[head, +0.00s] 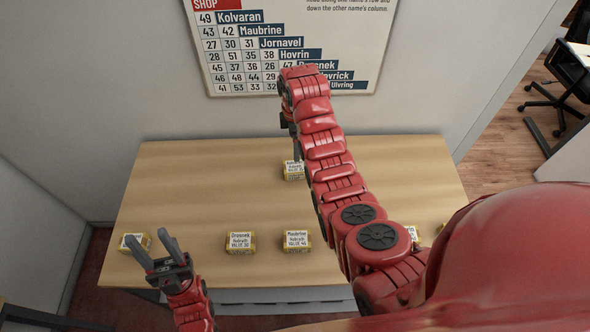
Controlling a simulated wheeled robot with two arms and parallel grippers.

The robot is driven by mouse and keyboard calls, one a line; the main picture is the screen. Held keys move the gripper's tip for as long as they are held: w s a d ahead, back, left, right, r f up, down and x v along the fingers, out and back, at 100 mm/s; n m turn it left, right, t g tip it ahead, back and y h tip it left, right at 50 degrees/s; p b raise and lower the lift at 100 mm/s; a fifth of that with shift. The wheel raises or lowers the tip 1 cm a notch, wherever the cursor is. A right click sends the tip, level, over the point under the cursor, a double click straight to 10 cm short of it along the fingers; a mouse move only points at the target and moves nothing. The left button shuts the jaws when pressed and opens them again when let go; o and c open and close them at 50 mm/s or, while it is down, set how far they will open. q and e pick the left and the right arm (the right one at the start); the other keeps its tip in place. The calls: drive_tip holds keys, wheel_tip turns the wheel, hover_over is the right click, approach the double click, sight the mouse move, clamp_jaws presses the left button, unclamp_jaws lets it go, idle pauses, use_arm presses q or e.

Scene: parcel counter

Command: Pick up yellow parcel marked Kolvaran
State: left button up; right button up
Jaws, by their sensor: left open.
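Several small yellow parcels with white labels lie on the wooden counter (200,185). One parcel (240,242) reads Dresnek, and the one to its right (297,240) reads Maubrine. A parcel at the back (291,171) is partly hidden by my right arm; its name is too small to read. My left gripper (148,237) is open, its fingers in front of the far-left parcel (127,242), whose label I cannot read. I cannot tell whether they touch. My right gripper (293,136) is mostly hidden behind its arm, above the back parcel. I read Kolvaran on no parcel.
A wall chart (240,60) lists names, Kolvaran at the top, with number rows partly covered by my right arm. More parcels (412,232) show partly at the counter's right. The counter's back left is clear. An office chair (565,75) stands far right.

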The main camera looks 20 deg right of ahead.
drive_tip(key=b, duration=0.7)
hover_over(295, 166)
drive_tip(key=f, duration=0.7)
drive_tip(key=shift+s+a+f, duration=0.15)
drive_tip(key=shift+s+f, duration=0.1)
drive_tip(key=shift+f, duration=0.15)
drive_tip(key=shift+s+f+b, duration=0.1)
drive_tip(key=shift+f+b, duration=0.3)
drive_tip(key=shift+b, duration=0.1)
drive_tip(key=shift+f, duration=0.7)
drive_tip(key=shift+f+p, duration=0.4)
drive_tip(key=shift+p, duration=0.4)
drive_tip(key=shift+w+f+p, duration=0.25)
drive_tip(key=shift+f+p, duration=0.05)
drive_tip(key=shift+f, duration=0.05)
wheel_tip(295, 166, down, 2)
drive_tip(key=shift+w+f+p, duration=0.15)
drive_tip(key=shift+f+p, duration=0.1)
drive_tip(key=shift+p, duration=0.3)
drive_tip(key=shift+f, duration=0.6)
